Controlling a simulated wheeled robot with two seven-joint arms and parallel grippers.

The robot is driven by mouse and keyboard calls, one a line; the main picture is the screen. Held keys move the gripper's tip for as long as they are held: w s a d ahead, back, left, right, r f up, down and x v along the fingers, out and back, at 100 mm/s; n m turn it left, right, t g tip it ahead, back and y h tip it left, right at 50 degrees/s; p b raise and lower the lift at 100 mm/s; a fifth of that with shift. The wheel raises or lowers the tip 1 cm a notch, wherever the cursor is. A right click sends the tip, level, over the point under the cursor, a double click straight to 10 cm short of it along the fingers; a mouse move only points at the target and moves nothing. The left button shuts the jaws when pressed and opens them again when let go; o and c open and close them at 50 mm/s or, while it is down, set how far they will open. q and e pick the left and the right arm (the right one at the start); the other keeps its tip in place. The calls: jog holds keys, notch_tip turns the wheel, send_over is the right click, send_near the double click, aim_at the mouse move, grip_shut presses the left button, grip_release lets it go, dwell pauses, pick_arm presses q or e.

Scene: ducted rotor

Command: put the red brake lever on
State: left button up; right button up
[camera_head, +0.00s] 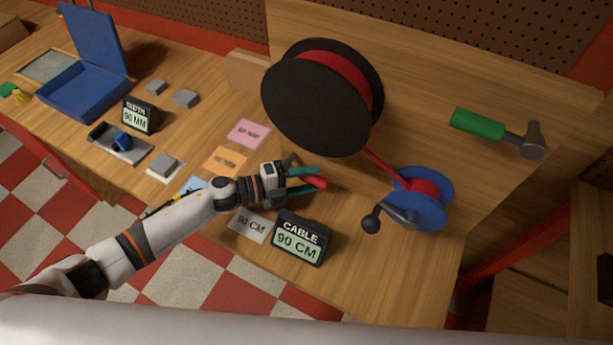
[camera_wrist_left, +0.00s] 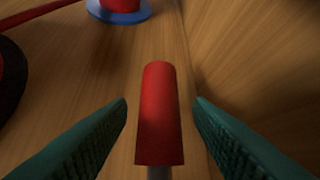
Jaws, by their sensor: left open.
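The red brake lever shows in the left wrist view as a red grip (camera_wrist_left: 159,120) on a grey metal stem. In the head view its red end (camera_head: 317,183) shows between the green fingers. My left gripper (camera_head: 313,179) is open, with one finger on each side of the lever. In the left wrist view, gaps show between the grip and both fingers (camera_wrist_left: 160,102). The large black reel (camera_head: 312,105) holds red cable that runs to a smaller blue spool (camera_head: 433,198) with a dark-knobbed crank (camera_head: 371,222). The lever's base is hidden. My right gripper is not in view.
A cable display (camera_head: 302,238) reading 90 CM stands at the bench's front, beside a 90 CM card (camera_head: 249,225). A green-handled hammer (camera_head: 478,124) is on the back panel. Coloured notes, grey blocks and a blue open box (camera_head: 84,92) lie to the left.

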pick_arm(q)
jog(key=shift+c, duration=2)
jog(key=c, duration=0.6)
grip_shut()
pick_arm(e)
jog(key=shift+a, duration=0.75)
